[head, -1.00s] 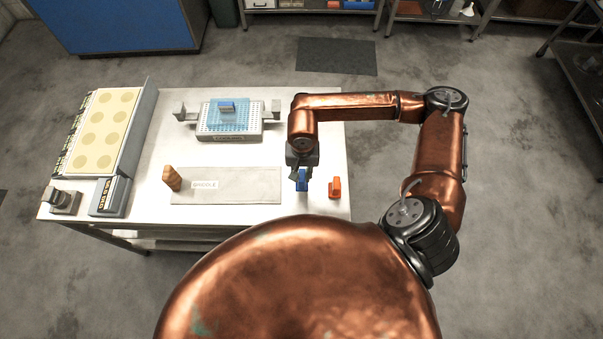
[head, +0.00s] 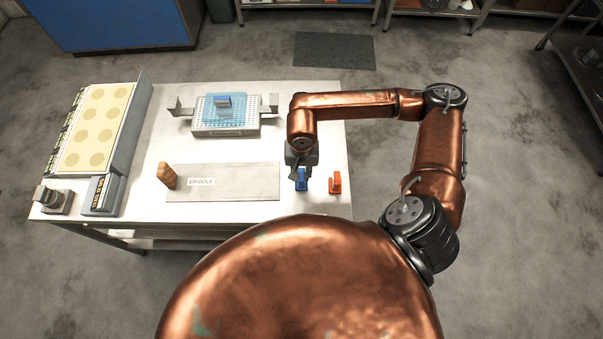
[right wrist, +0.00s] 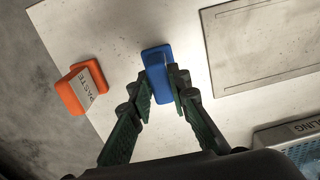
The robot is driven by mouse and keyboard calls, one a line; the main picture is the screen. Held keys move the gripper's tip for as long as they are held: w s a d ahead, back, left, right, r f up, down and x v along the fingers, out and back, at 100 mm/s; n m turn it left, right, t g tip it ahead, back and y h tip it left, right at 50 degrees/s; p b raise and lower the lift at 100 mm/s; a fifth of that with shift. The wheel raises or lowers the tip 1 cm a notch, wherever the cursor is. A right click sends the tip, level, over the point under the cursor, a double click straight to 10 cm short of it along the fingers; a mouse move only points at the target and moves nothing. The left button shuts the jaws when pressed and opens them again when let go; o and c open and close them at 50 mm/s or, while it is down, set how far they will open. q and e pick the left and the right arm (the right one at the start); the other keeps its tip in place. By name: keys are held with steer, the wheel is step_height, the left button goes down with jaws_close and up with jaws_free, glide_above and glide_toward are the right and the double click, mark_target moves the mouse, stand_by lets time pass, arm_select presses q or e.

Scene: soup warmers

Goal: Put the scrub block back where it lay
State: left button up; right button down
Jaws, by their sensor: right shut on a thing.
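A blue block (head: 301,183), which I take to be the scrub block, is at the right end of the white table. My right gripper (head: 299,172) is over it, pointing down. In the right wrist view the blue block (right wrist: 157,62) is between the tips of my right gripper (right wrist: 161,84), which is shut on it. Part of the block sticks out past the fingertips. Whether its underside touches the table is hard to tell. My left gripper is not in view.

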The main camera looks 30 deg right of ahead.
steer(key=shift+f+b, duration=0.25)
steer(key=shift+b, duration=0.05)
stand_by(0.4)
steer(key=c, duration=1.7)
jaws_free()
steer(key=shift+c, duration=0.2)
step_height(320, 180, up, 12)
